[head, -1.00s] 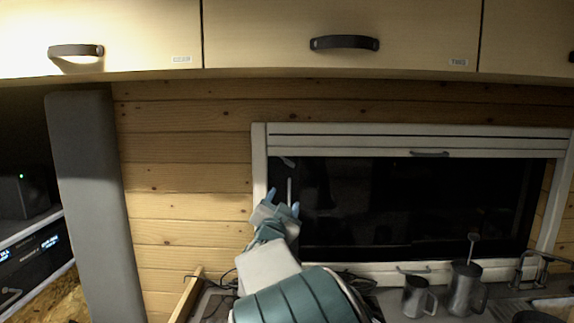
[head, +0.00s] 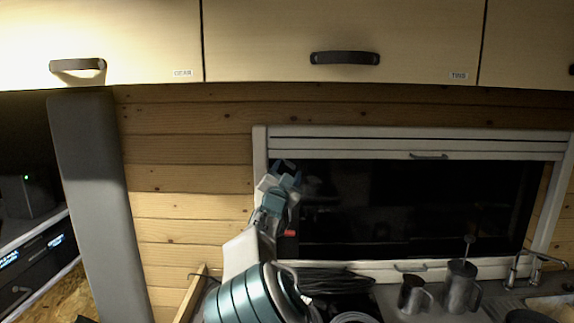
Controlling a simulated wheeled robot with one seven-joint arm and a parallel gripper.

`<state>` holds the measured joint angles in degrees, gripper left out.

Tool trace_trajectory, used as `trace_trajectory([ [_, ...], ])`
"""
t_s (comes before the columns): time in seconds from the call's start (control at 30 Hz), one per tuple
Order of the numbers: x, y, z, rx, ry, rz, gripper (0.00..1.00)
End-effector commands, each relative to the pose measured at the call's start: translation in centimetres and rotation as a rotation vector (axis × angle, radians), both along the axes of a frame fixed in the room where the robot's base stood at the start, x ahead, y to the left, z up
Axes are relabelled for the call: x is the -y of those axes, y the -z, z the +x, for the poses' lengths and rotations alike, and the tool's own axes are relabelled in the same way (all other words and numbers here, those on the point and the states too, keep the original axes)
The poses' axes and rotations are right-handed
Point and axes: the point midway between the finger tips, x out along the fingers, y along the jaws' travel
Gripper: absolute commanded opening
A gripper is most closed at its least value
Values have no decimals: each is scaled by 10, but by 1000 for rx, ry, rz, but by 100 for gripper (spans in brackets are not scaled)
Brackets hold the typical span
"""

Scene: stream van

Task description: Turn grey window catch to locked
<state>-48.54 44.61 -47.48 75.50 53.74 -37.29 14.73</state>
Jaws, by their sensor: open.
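The dark window (head: 400,210) in its pale frame (head: 261,150) fills the middle right of the head view. My gripper (head: 285,172) is open at the window's upper left corner, in front of the left edge of the glass. The grey window catch is not clearly seen; my gripper covers the corner where a small grey lever showed before. I cannot tell whether the fingers touch or surround it, or which way it points. A small red patch (head: 290,233) shows beside my wrist; what it belongs to is unclear.
Overhead cupboards (head: 345,35) with dark handles run above the window. A grey upright panel (head: 90,190) stands at left. Below the window are dark coiled cables (head: 335,281), two metal jugs (head: 413,295) (head: 461,287) and a tap (head: 535,262). The wood wall left of the window is bare.

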Motion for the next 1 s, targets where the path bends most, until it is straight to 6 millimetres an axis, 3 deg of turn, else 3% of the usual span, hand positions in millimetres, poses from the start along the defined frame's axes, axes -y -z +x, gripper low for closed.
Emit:
trace_trajectory([
  [0.2,3,-4,13,0,0,-1,55],
  [0.5,4,-4,14,-1,0,0,55],
  [0.67,4,-4,14,0,0,0,10],
  [1.0,3,-1,14,0,-1,-35,10],
])
